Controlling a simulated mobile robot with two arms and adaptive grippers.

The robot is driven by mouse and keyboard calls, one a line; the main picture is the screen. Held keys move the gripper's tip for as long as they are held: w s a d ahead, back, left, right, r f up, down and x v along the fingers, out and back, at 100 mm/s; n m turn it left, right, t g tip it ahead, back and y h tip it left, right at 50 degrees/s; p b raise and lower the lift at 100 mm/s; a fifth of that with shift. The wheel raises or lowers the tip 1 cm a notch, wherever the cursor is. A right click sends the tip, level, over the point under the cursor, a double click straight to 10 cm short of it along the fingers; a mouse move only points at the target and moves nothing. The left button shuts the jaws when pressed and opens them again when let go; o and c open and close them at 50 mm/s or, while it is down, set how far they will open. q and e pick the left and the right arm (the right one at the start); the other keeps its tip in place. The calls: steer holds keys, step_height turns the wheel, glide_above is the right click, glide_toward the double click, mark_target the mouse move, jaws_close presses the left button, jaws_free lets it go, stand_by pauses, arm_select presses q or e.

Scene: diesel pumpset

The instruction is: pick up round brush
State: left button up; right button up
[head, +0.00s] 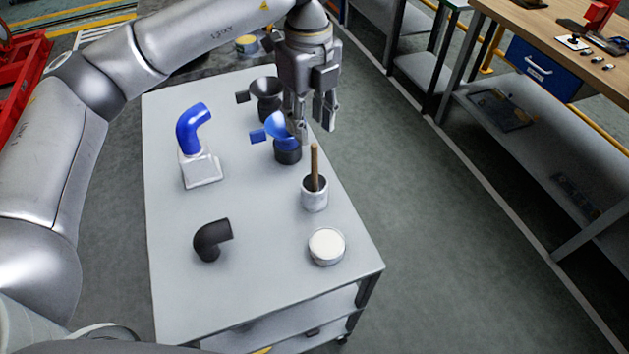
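The round brush (315,168) stands upright in a grey metal cup (314,195) on the right side of the grey cart's top. Only its wooden handle shows; its lower end is hidden in the cup. My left gripper (316,125) points down above the far right part of the cart, beyond the brush handle in the picture. Its fingers are apart with nothing between them, and they look clear of the handle. My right gripper is not in view.
The cart top (260,225) also holds a blue elbow pipe (194,128) on a pale block, a black elbow (211,240), a white-topped round tin (326,246), a blue funnel (279,130) and a black funnel (266,88). A workbench (545,35) stands at the upper right.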

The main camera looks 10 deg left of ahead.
mark_target(315, 144)
arm_select(q)
steer(key=f+p, duration=0.1)
steer(key=f, duration=0.2)
steer(key=f+p, duration=0.1)
steer(key=f, duration=0.2)
steer(key=f+p, duration=0.1)
steer(key=f, duration=0.2)
steer(key=shift+w+d, duration=0.2)
steer(key=shift+d, duration=0.2)
steer(key=shift+f, duration=0.25)
jaws_close()
